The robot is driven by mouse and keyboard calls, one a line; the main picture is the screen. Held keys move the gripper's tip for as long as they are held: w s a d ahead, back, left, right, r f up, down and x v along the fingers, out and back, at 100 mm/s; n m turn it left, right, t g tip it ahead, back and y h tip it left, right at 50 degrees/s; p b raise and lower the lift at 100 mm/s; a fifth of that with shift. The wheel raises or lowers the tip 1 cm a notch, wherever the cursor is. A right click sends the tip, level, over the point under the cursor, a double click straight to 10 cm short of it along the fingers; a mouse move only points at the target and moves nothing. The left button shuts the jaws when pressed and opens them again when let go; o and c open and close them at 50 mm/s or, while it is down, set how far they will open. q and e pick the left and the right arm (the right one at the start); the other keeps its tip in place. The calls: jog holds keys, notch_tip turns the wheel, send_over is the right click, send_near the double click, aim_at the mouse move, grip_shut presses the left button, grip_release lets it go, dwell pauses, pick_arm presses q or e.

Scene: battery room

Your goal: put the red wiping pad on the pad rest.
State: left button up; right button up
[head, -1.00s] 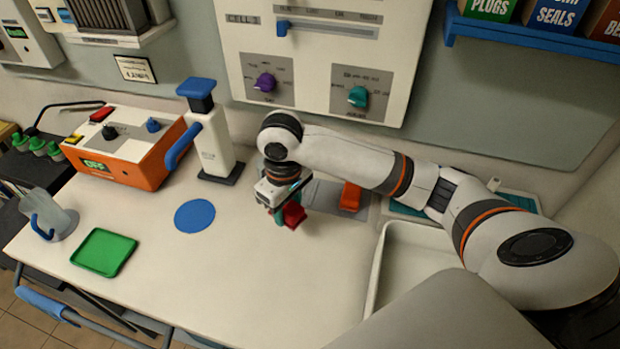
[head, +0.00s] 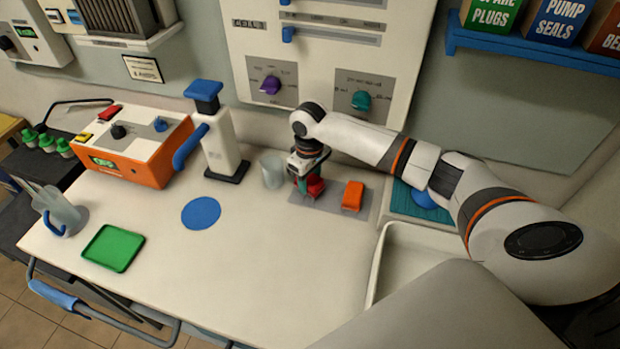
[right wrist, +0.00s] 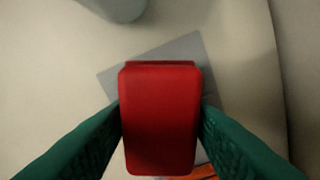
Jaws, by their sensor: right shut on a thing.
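The red wiping pad (head: 314,187) is between the fingers of my right gripper (head: 307,182), which is shut on it. In the right wrist view the pad (right wrist: 160,115) fills the middle, with a green finger pressed to each side. Below it lies a flat grey plate, which I take as the pad rest (head: 334,212); it also shows behind the pad in the right wrist view (right wrist: 186,48). The pad is over the left part of this plate; I cannot tell whether it touches. An orange block (head: 353,196) sits on the plate's right part. My left gripper is not in view.
A clear cup (head: 272,169) stands just left of the plate, near my gripper. A white tray (head: 400,242) and a teal mat (head: 408,205) with a blue thing are to the right. A blue disc (head: 201,213) and green tray (head: 112,248) lie left. The front middle is clear.

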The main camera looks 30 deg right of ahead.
jog(key=shift+w+d+f, duration=0.15)
jog(key=shift+f, duration=0.55)
jog(key=shift+f, duration=0.1)
jog(key=o, duration=1)
jog(key=shift+c, duration=0.2)
notch_tip(320, 180, up, 12)
jog(key=shift+r+b, duration=0.2)
jog(key=shift+b, duration=0.2)
jog(key=shift+f, duration=0.1)
